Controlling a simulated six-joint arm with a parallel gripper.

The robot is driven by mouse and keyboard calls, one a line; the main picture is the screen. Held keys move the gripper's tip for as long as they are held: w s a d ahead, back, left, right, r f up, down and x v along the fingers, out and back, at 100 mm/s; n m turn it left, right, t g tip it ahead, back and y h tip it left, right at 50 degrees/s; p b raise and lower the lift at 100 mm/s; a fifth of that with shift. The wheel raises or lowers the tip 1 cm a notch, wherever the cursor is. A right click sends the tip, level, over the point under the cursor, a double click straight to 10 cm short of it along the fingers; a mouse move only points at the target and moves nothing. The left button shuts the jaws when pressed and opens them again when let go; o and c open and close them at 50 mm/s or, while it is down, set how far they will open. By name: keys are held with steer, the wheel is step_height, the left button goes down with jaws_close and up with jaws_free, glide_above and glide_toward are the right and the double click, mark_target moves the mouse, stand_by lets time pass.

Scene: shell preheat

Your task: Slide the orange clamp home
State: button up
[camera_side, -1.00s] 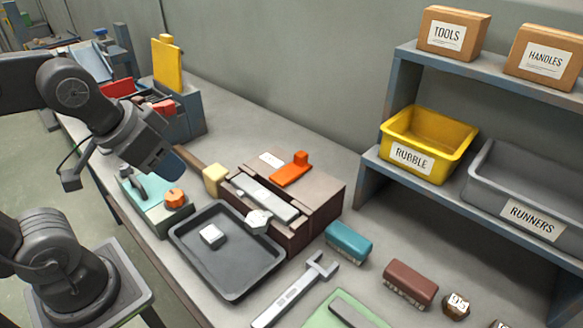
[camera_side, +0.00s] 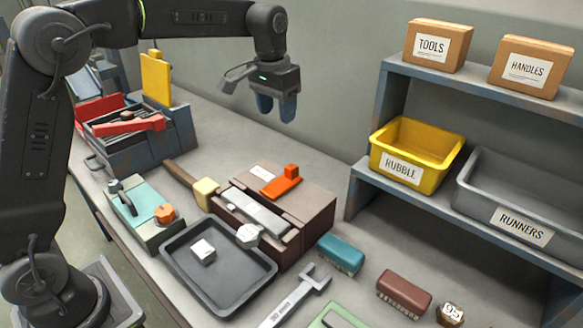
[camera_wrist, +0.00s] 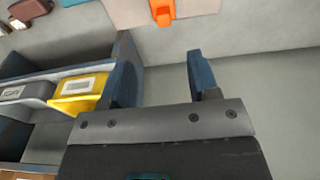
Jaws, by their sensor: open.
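The orange clamp (camera_side: 281,183) lies on top of the brown box-like block (camera_side: 309,203), beside a grey metal bar set in the block's front part. It has a raised orange knob at its far end. It also shows at the top edge of the wrist view (camera_wrist: 162,12), partly cut off. My gripper (camera_side: 276,108) hangs in the air above and behind the block, near the wall, with its fingers pointing down. In the wrist view its two blue fingers (camera_wrist: 163,82) stand apart with nothing between them.
A grey tray (camera_side: 191,281) holding a white piece lies in front of the block. A wooden-handled tool (camera_side: 188,182) lies left of it. Teal (camera_side: 341,254) and brown (camera_side: 404,291) brushes lie right. Shelves with a yellow RUBBLE bin (camera_side: 417,151) stand at right.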

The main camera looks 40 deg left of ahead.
steer(key=g, duration=0.1)
glide_above(292, 166)
step_height(292, 166, down, 4)
steer(key=f, duration=0.1)
step_height(292, 166, down, 13)
steer(key=shift+f, duration=0.15)
jaws_close()
stand_by(0.6)
